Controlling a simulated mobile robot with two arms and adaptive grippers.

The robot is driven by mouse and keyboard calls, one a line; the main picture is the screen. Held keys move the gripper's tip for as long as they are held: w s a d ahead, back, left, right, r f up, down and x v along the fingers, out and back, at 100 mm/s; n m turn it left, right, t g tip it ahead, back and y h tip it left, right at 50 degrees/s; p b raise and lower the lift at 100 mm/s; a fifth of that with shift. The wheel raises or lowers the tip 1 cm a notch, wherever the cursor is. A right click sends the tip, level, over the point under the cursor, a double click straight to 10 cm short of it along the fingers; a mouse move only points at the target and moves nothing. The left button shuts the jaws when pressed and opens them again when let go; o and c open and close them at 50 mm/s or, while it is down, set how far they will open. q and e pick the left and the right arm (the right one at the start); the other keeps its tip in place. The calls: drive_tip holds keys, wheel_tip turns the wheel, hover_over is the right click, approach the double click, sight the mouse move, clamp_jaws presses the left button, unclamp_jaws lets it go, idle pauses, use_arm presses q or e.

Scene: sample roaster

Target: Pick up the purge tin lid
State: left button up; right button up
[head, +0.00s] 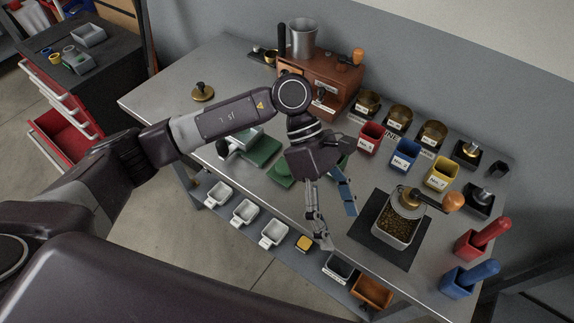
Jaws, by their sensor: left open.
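A round brass lid with a dark knob (202,93) lies flat on the steel table at the back left; it looks like the purge tin lid, though no label confirms it. My left gripper (336,225) points down over the table's front edge, with its two fingers spread apart and nothing between them. It is well to the right of and nearer than the lid, not touching it. My right gripper is not in view.
A square bean-filled grinder with a wooden-knobbed crank (397,227) stands on a dark mat right of the gripper. Red, blue and yellow bins (405,154) and several brass cups stand behind it. A brown wooden box (335,78) is at the back. White scoops (245,211) sit on a lower shelf.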

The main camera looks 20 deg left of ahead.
use_arm(q)
drive_tip(key=w+a+f+m+t+y, duration=0.1)
drive_tip(key=w+a+f+t+y, duration=0.2)
drive_tip(key=w+a, duration=0.45)
drive_tip(key=r+t+y+p, duration=0.1)
drive_tip(key=t+y, duration=0.2)
hover_over(285, 170)
drive_tip(key=shift+w+d, duration=0.1)
drive_tip(key=shift+d, duration=0.3)
drive_tip(key=shift+w+a+f+y, duration=0.1)
drive_tip(key=shift+w+a+y, duration=0.15)
drive_tip(key=shift+a+y, duration=0.05)
wheel_tip(285, 170, down, 6)
drive_tip(key=p, duration=0.3)
drive_tip(key=shift+w+f, duration=0.1)
drive_tip(key=shift+w, duration=0.05)
drive_tip(key=shift+f, duration=0.65)
drive_tip(key=c, duration=1.2)
